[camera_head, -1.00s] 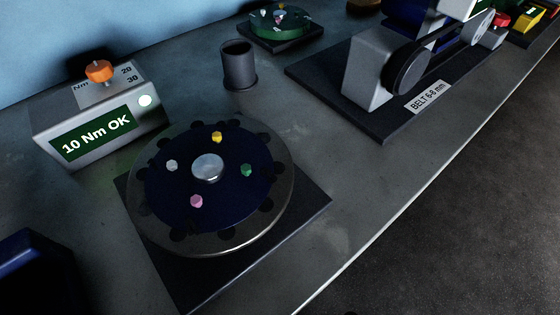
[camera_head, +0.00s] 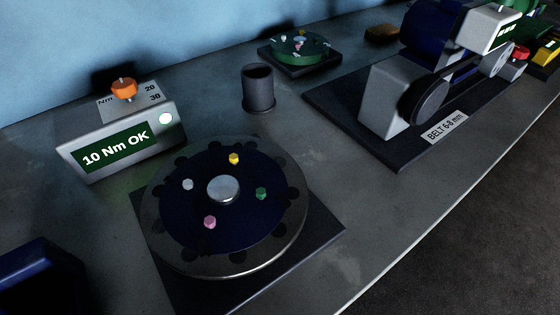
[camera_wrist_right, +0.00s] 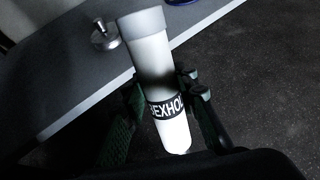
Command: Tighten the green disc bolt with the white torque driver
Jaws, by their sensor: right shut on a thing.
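The green bolt (camera_head: 261,194) sits on the right side of the dark blue disc (camera_head: 185,213) in the head view, with yellow (camera_head: 234,158), white (camera_head: 188,184) and pink (camera_head: 210,222) bolts around the silver hub (camera_head: 223,189). In the right wrist view my right gripper (camera_wrist_right: 163,98) is shut on the white torque driver (camera_wrist_right: 151,58). A dark band with partly readable lettering, "EXHO", goes around the driver. The driver is away from the disc, near the bench edge over the floor. My left gripper is not in view.
A torque box (camera_head: 125,150) reads "10 Nm OK" and has an orange knob (camera_head: 124,89). A dark cup (camera_head: 258,90) stands behind the disc. A green disc (camera_head: 300,46) is at the back, and a belt machine (camera_head: 385,98) stands right. The front-right bench strip is clear.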

